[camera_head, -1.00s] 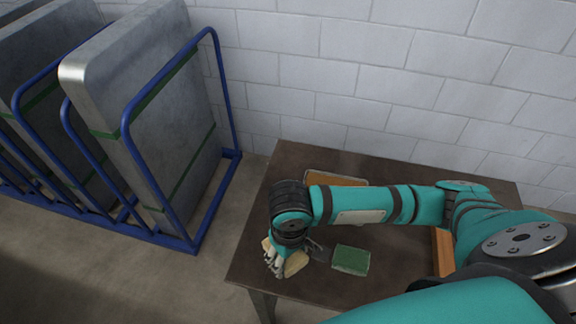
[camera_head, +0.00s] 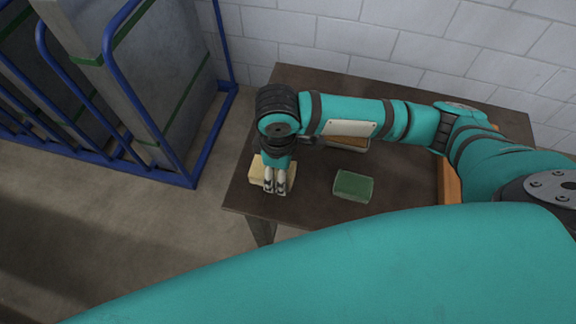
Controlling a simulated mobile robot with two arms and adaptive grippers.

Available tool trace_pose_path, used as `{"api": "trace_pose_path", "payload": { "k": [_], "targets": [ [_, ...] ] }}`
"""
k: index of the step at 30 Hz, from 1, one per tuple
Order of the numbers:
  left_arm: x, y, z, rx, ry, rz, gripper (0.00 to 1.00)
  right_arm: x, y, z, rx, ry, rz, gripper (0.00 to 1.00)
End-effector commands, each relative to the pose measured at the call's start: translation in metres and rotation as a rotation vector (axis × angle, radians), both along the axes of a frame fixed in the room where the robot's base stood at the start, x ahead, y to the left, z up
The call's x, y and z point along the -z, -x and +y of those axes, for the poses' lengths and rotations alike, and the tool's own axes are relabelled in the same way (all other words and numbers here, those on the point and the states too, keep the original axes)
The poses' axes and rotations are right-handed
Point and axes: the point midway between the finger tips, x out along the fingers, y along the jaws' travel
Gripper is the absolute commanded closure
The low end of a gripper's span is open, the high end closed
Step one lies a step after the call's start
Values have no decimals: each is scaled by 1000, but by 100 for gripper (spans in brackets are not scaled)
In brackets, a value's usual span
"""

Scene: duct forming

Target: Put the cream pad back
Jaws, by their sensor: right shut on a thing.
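The cream pad (camera_head: 257,171) is at the left front of the dark table (camera_head: 310,208), close to its left edge. My right gripper (camera_head: 275,188) is over the pad with its fingers pointing down and is shut on it. The fingers hide the pad's middle. I cannot tell whether the pad rests on the table top or is held just above it. My left gripper is not in view.
A green pad (camera_head: 353,186) lies on the table to the right of the cream one. A brown-topped block (camera_head: 348,143) lies behind my right forearm. An orange-brown wooden piece (camera_head: 449,182) stands further right. A blue rack (camera_head: 150,112) with grey slabs stands at the left.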

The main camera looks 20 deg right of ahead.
Motion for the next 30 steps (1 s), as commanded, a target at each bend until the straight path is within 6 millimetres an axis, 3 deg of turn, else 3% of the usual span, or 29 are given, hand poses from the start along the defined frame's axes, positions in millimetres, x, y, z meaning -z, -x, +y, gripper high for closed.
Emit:
{"api": "trace_pose_path", "payload": {
  "k": [1,6,10,17,27,28,30],
  "targets": [
    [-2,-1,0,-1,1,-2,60,0,-7,-10,6,3,-1,74],
    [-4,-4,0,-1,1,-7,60,2,-17,-23,2,-1,-1,74],
    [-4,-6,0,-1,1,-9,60,9,-18,-25,1,0,1,74],
    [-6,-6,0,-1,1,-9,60,37,-17,-25,0,0,1,74],
    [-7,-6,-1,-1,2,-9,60,41,-17,-25,1,-1,-1,74],
    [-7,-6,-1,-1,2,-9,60,40,-18,-25,0,0,-1,36],
    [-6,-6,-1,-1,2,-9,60,40,-18,-25,0,0,-1,26]
  ]
}}
